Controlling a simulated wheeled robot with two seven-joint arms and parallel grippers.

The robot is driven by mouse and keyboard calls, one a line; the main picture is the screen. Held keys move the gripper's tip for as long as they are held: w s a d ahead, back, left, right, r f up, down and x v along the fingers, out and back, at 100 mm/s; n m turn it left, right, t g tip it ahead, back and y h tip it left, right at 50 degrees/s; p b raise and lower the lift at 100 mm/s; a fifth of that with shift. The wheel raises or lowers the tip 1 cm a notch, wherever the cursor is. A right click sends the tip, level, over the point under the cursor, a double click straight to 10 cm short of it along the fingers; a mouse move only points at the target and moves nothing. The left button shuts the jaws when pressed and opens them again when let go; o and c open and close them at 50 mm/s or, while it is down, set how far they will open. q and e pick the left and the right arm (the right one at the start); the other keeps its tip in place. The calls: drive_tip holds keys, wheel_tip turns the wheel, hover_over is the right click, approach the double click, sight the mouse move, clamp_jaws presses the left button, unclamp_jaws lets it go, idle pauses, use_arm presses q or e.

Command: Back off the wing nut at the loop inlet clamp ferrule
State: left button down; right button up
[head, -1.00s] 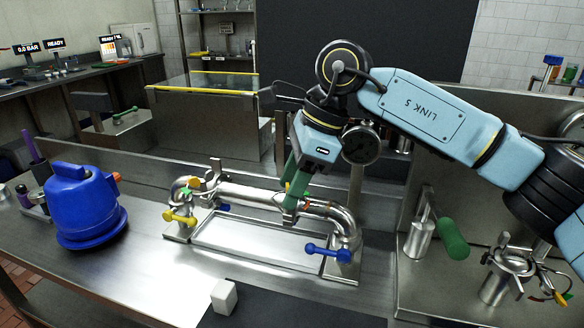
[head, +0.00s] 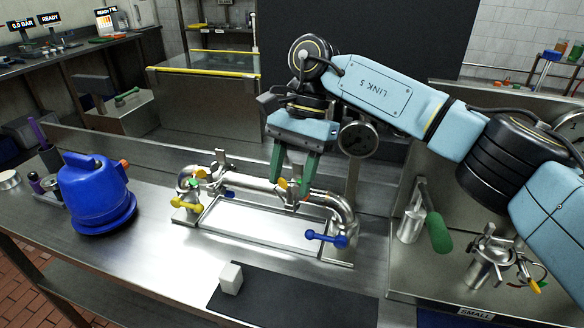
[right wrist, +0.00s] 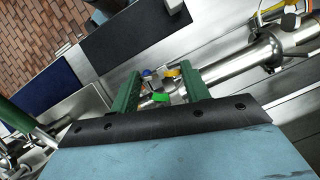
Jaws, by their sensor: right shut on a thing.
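A bent steel pipe loop (head: 255,188) stands over a shallow tray on the bench, with a clamp near each end. My right gripper (head: 290,188) points down at the clamp on the right part of the loop, its two green fingers spread about a small yellow-orange wing nut (head: 283,184). In the right wrist view the gripper (right wrist: 168,88) has the orange wing nut (right wrist: 172,73) and a green piece (right wrist: 161,98) between its fingers. The exact contact is hard to see. My left gripper is out of view.
A yellow handle (head: 184,203) is at the loop's left end and a blue handle (head: 325,238) at its right end. A blue jug (head: 92,195) stands left. A white block (head: 231,279) lies in front on the dark mat (head: 300,302).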

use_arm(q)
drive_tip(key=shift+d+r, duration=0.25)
use_arm(e)
drive_tip(key=shift+n+h, duration=0.3)
drive_tip(key=shift+n, duration=0.5)
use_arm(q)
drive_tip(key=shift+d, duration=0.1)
use_arm(e)
drive_tip(key=o, duration=0.7)
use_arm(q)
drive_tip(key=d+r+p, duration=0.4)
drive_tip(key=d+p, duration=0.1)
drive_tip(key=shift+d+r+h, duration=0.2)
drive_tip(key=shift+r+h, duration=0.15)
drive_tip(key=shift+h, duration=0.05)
use_arm(e)
drive_tip(key=v, duration=1.3)
drive_tip(key=shift+w+r, duration=0.15)
drive_tip(key=shift+w, duration=0.1)
